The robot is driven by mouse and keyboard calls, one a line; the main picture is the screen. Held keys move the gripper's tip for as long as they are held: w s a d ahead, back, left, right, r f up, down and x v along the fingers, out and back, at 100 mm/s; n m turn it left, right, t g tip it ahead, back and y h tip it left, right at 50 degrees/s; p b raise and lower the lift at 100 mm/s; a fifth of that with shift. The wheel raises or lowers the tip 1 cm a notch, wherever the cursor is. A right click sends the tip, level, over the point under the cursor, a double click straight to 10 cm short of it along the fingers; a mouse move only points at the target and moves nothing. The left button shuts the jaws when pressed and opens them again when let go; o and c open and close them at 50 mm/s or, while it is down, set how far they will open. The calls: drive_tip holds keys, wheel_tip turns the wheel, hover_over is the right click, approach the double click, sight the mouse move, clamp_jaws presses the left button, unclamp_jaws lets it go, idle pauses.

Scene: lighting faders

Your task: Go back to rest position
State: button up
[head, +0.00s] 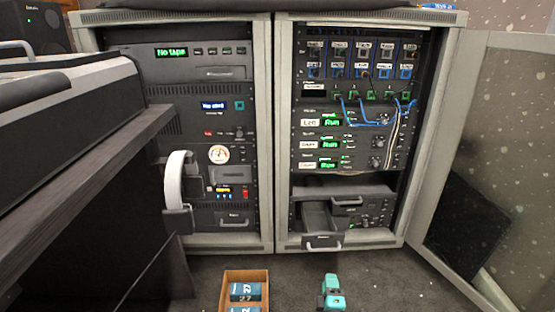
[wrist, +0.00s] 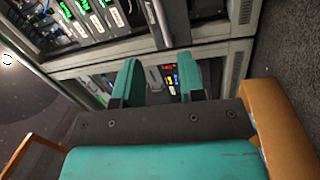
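My gripper (wrist: 160,78) shows in the wrist view as two teal fingers standing apart with nothing between them. It points toward the equipment racks and appears clear of them. In the head view a teal part of my arm or gripper (head: 331,291) is at the bottom, right of centre, above the dark floor. The fingertips cannot be made out there.
Two grey rack cabinets, left (head: 264,130) and right (head: 284,130), stand ahead. A drawer (head: 318,219) protrudes low in the right one, whose glass door (head: 500,150) stands open. A tan box (head: 230,276) holds labelled cases (head: 245,291). A dark desk (head: 90,160) is left.

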drive_tip(key=w+a+r+m+g+h, duration=0.2)
drive_tip(key=w+r+m+g+h, duration=0.15)
drive_tip(key=w+r+m, duration=0.6)
wheel_tip(320, 180, up, 16)
drive_tip(key=w+a+m+g+y+p, duration=0.1)
drive_tip(key=w+a+g+y, duration=0.15)
drive_tip(key=g, duration=0.35)
drive_tip(key=s+r+g+y, duration=0.4)
drive_tip(key=s+r+g, duration=0.1)
drive_tip(key=s+r, duration=1.2)
drive_tip(key=s+r+n+g+y+p, duration=0.15)
drive_tip(key=s+r, duration=0.25)
drive_tip(key=s, duration=1.1)
drive_tip(key=s+r+g+y, duration=0.1)
drive_tip(key=s+r+g, duration=0.25)
drive_tip(key=s, duration=1.05)
wheel_tip(320, 180, up, 38)
drive_tip(key=p, duration=3.7)
drive_tip(key=shift+s+d+r+p, duration=0.15)
drive_tip(key=shift+d+r+p, duration=0.05)
drive_tip(key=shift+d+p, duration=0.25)
